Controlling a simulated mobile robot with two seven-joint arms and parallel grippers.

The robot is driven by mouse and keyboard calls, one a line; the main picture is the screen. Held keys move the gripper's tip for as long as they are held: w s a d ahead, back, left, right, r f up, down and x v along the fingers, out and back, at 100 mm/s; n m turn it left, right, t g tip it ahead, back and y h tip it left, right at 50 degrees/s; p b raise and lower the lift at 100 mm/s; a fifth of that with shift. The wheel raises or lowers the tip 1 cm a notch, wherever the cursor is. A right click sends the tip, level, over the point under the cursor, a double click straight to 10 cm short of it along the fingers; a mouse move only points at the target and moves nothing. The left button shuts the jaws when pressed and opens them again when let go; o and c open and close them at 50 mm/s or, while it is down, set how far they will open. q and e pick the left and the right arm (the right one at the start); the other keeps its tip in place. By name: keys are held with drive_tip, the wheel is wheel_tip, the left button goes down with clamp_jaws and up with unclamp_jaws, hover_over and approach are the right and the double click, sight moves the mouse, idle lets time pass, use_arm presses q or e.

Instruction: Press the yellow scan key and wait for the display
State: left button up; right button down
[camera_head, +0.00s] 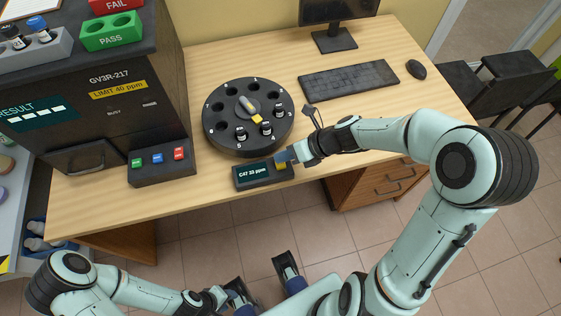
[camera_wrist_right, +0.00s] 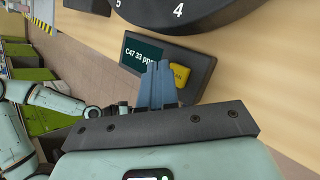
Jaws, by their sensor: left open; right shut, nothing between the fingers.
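The small dark scanner (camera_head: 262,183) lies near the table's front edge. Its lit display (camera_head: 255,172) reads "C47 33 ppm", and the same text shows in the right wrist view (camera_wrist_right: 142,52). The yellow scan key (camera_wrist_right: 181,75) sits beside the display, with its left part hidden behind my fingers. My right gripper (camera_wrist_right: 157,66) is shut and empty, its blue fingertips over or at the key; I cannot tell whether they touch it. In the head view it (camera_head: 285,157) covers much of the key. My left gripper (camera_head: 262,271) is open and empty, low in front of the table.
A round black carousel (camera_head: 212,133) with numbered holes and several vials stands behind the scanner. A black analyser (camera_head: 120,120) and a box with green, blue and red buttons (camera_head: 160,172) stand left. A keyboard (camera_head: 348,80) and mouse (camera_head: 416,68) lie at the back right.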

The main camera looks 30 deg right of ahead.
drive_tip(key=shift+f, duration=0.15)
use_arm(q)
drive_tip(key=shift+f, duration=0.1)
use_arm(e)
drive_tip(key=shift+f, duration=0.3)
use_arm(q)
drive_tip(key=shift+s+f+b, duration=0.1)
drive_tip(key=shift+f+b, duration=0.2)
drive_tip(key=shift+b, duration=0.05)
use_arm(e)
drive_tip(key=shift+f, duration=0.55)
use_arm(q)
drive_tip(key=shift+r, duration=0.1)
use_arm(e)
drive_tip(key=shift+r, duration=0.1)
use_arm(q)
drive_tip(key=shift+w+r+p, duration=0.25)
drive_tip(key=shift+r+p, duration=0.8)
drive_tip(key=shift+p, duration=0.1)
use_arm(e)
drive_tip(key=shift+r, duration=0.9)
